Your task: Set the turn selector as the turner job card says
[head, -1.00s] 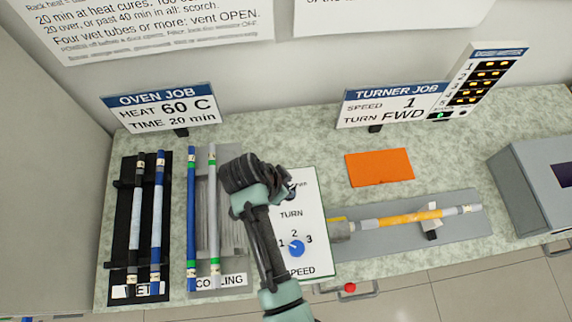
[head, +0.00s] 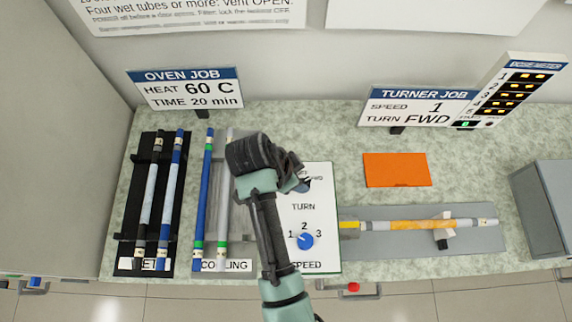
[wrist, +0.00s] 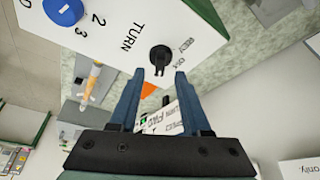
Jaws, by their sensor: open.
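The turner job card (head: 417,107) reads SPEED 1, TURN FWD. The turn selector (wrist: 161,55) is a black knob above the word TURN on the white turner panel (head: 320,222). In the wrist view it sits just beyond the gap between my fingertips, with no contact visible. Its small position labels are too blurred there to tell which one it points at. My gripper (wrist: 156,74) is open and empty. In the head view my gripper (head: 298,183) is over the panel's upper part and hides most of the selector. The blue speed knob (head: 305,241) is below, among 1, 2 and 3.
Racks with rods (head: 160,200) stand left of my arm. An orange sheet (head: 397,170) and a grey fixture (head: 375,240) holding an orange-banded rod lie to the right. A lit indicator board (head: 515,90) stands behind. A grey box (head: 545,205) is at the far right.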

